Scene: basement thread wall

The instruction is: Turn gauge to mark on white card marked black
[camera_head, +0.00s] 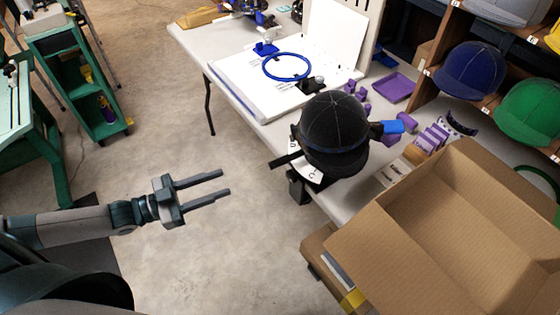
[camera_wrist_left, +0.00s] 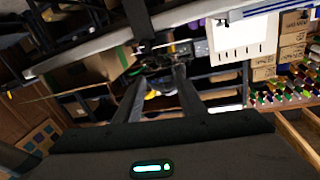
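A black cap (camera_head: 334,132) sits on a holder at the near edge of the white table. A white card (camera_head: 310,172) with black lettering shows under the cap's left side, mostly hidden. A dark bar (camera_head: 286,160) sticks out left beside it. I cannot make out a gauge pointer or its mark. My left gripper (camera_head: 226,182) is open and empty over the floor, left of the cap and apart from it. In the left wrist view its two fingers (camera_wrist_left: 160,72) are spread with nothing held. My right gripper is not in view.
An open cardboard box (camera_head: 375,240) stands at the lower right. The table (camera_head: 205,40) carries a blue hoop (camera_head: 287,66) on a white board, and purple parts with a tray (camera_head: 392,88). Caps fill shelves at right. A green cart (camera_head: 75,75) stands left. Floor between is clear.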

